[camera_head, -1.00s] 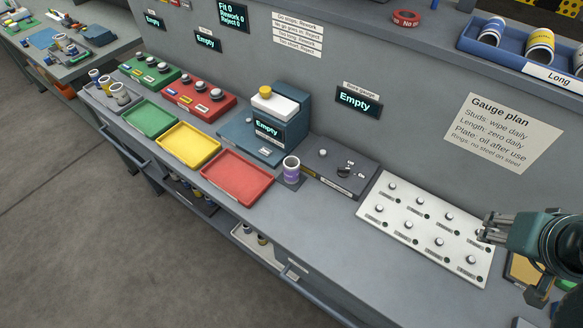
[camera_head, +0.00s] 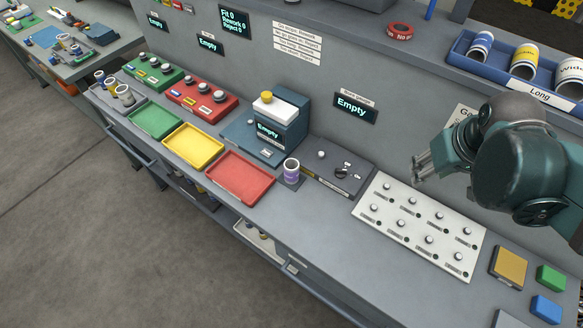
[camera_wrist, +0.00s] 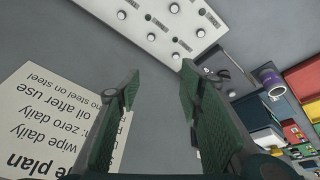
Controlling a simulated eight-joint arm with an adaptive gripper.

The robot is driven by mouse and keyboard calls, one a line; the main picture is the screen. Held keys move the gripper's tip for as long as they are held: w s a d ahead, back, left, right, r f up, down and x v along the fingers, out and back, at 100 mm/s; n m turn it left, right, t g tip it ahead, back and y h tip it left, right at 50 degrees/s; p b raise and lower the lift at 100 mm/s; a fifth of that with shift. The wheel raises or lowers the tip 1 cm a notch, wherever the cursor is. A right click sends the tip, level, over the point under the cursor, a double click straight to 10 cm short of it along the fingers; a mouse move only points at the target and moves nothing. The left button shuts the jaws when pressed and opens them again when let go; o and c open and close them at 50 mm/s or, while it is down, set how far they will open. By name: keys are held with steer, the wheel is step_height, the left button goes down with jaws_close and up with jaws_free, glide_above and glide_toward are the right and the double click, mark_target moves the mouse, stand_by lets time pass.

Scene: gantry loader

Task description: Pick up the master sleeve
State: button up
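A white sleeve with a purple band (camera_head: 291,171), likely the master sleeve, stands upright on a small dark pad beside the red tray. Its label is too small to read. It also shows in the wrist view, as the purple-banded sleeve (camera_wrist: 272,83) at the right. My gripper (camera_head: 419,166) is in the air above the white peg plate, well to the right of the sleeve. In the wrist view my gripper (camera_wrist: 158,85) has its two fingers apart, with nothing between them.
A grey gauge block (camera_head: 340,165) with a small dial lies between the sleeve and the white peg plate (camera_head: 418,225). The red tray (camera_head: 240,178) is left of the sleeve. A boxy teal device (camera_head: 281,125) stands behind. The front bench strip is clear.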

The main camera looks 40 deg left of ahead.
steer(key=a+n+g+p, duration=0.1)
steer(key=a+n+p, duration=0.2)
steer(key=a, duration=0.6)
steer(key=n+g+h+p, duration=0.2)
steer(key=n+g+p, duration=0.1)
steer(key=n+p, duration=0.45)
glide_above(291, 161)
steer(key=s+d, duration=0.1)
steer(key=s, duration=0.1)
step_height(291, 161, down, 11)
steer(key=shift+w+d, duration=0.1)
steer(key=shift+w, duration=0.1)
steer(key=shift+f, duration=0.15)
steer(key=shift+f, duration=1.2)
steer(key=shift+f, duration=0.15)
steer(key=shift+f+p, duration=0.3)
steer(key=shift+f, duration=2.15)
